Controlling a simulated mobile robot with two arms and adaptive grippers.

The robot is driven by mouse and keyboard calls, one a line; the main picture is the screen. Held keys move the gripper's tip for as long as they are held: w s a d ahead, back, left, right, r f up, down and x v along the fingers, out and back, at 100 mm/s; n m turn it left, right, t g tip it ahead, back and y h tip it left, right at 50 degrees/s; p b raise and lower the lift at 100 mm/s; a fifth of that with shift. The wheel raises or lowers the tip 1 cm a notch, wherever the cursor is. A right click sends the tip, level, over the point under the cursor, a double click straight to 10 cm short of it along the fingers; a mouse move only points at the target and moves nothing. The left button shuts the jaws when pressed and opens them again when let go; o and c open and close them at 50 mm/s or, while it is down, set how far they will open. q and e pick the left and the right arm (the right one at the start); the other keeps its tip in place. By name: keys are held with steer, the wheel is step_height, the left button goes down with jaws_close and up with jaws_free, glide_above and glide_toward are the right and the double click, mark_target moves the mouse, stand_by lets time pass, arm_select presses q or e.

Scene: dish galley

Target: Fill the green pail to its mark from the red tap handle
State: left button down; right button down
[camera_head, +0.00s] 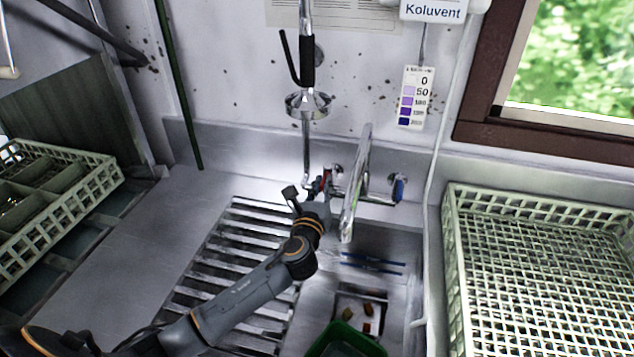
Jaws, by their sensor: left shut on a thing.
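The red tap handle (326,181) is on the wall tap at the back of the sink, left of the spout (354,195). My left gripper (319,190) reaches it from the front left and is shut on it; its fingers hide part of the handle. The green pail (342,335) stands in the sink at the bottom edge of the view, mostly cut off. Its mark and water level cannot be made out. I see no clear stream from the spout. My right gripper is not in view.
A blue tap handle (398,188) is right of the spout. A spray head (308,103) hangs above the taps. A slatted drainboard (232,260) lies left of the sink. Pale racks stand at left (85,200) and right (452,250). A drain basket (376,298) holds scraps.

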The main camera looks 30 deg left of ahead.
arm_select(q)
steer(key=c, duration=1.4)
jaws_free()
steer(key=shift+o, duration=0.2)
steer(key=v, duration=1.2)
steer(key=shift+d, duration=0.1)
